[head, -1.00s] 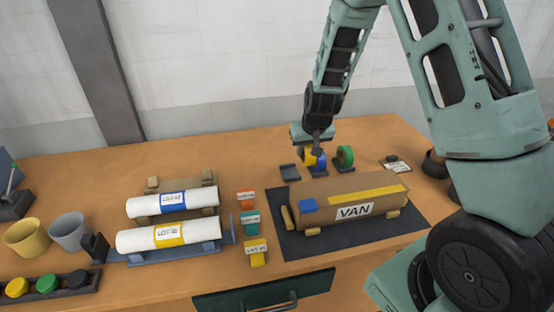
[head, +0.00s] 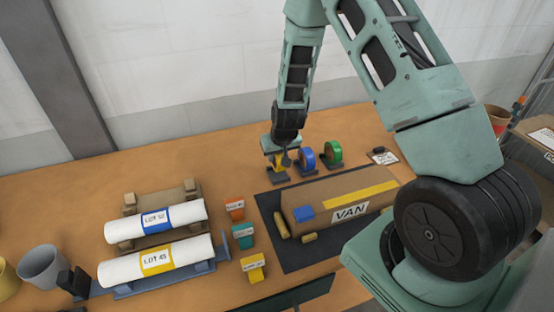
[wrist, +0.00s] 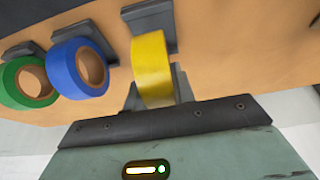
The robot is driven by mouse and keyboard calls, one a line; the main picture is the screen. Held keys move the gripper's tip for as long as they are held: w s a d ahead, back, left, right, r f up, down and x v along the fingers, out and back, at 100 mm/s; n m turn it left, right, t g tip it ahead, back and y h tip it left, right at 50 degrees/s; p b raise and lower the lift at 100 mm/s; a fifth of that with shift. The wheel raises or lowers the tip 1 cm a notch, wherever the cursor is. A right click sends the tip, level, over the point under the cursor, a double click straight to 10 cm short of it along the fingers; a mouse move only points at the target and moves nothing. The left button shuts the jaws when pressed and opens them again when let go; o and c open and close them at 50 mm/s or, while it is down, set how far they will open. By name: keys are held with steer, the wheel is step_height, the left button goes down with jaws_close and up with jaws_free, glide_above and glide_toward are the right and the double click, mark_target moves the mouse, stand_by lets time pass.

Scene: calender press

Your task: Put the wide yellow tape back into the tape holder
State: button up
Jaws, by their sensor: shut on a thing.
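The wide yellow tape (wrist: 152,62) is between the fingers of my gripper (wrist: 156,92), which is shut on it. In the head view the yellow tape (head: 279,161) is mostly hidden by my gripper (head: 284,160). The tape is at the left grey holder (head: 278,177), left of the blue tape (head: 306,159). In the wrist view the tape's far end overlaps the grey holder (wrist: 147,14). I cannot tell whether it touches or sits in it.
The blue tape and a green tape (head: 334,152) stand in their own holders just right. A brown box marked VAN (head: 330,205) lies on a dark mat in front. Two white rolls (head: 155,225) lie at left. The table behind the holders is clear.

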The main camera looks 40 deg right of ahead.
steer(key=shift+f, duration=1.25)
steer(key=shift+f, duration=0.15)
steer(key=o, duration=0.9)
steer(key=shift+r, duration=0.2)
